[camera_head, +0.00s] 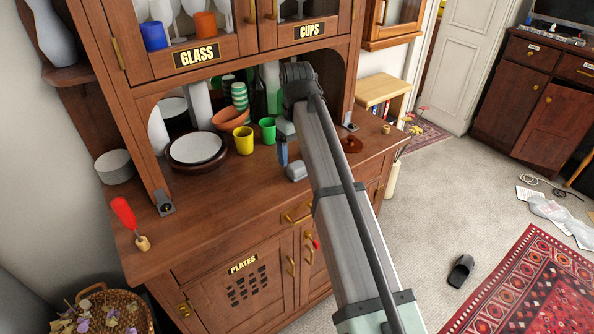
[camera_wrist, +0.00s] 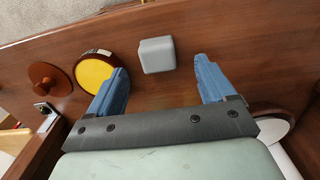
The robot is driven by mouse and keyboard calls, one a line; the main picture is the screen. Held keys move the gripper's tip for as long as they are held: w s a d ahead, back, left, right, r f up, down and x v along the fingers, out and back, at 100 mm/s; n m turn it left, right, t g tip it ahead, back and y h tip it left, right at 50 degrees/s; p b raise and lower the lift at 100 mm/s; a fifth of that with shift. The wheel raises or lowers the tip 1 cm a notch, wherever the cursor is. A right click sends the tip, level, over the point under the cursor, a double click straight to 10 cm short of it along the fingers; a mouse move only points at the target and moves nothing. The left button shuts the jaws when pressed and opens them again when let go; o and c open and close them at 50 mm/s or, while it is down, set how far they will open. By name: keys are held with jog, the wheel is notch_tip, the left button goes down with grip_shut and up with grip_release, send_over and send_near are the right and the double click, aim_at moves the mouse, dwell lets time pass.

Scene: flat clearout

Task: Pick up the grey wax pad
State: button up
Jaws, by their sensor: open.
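The grey wax pad, a small grey block (camera_head: 297,171), sits on the wooden cabinet counter beside my arm in the head view. In the wrist view the grey pad (camera_wrist: 157,52) lies near the gap between my fingertips, with wood visible around it. My gripper (camera_wrist: 161,66) is open, its two blue fingers spread to either side, with nothing held. In the head view one blue finger shows just behind the pad; the rest of the gripper is hidden by my arm.
A yellow-faced round tin (camera_wrist: 95,73) lies close to the left finger, and a brown knobbed lid (camera_wrist: 45,79) is beyond it. Yellow (camera_head: 243,140) and green (camera_head: 268,130) cups and a white plate (camera_head: 194,148) stand on the counter. The counter's front right is clear.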

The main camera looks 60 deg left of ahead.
aim_at(297, 165)
jog(key=shift+w+a+f, duration=0.1)
jog(key=shift+a+f, duration=0.05)
jog(key=shift+f, duration=1.35)
jog(key=shift+w+a+f, duration=0.1)
jog(key=shift+f, duration=1.35)
jog(key=shift+c, duration=0.4)
jog(key=c, duration=1)
notch_tip(297, 165, up, 10)
jog(key=shift+r, duration=0.1)
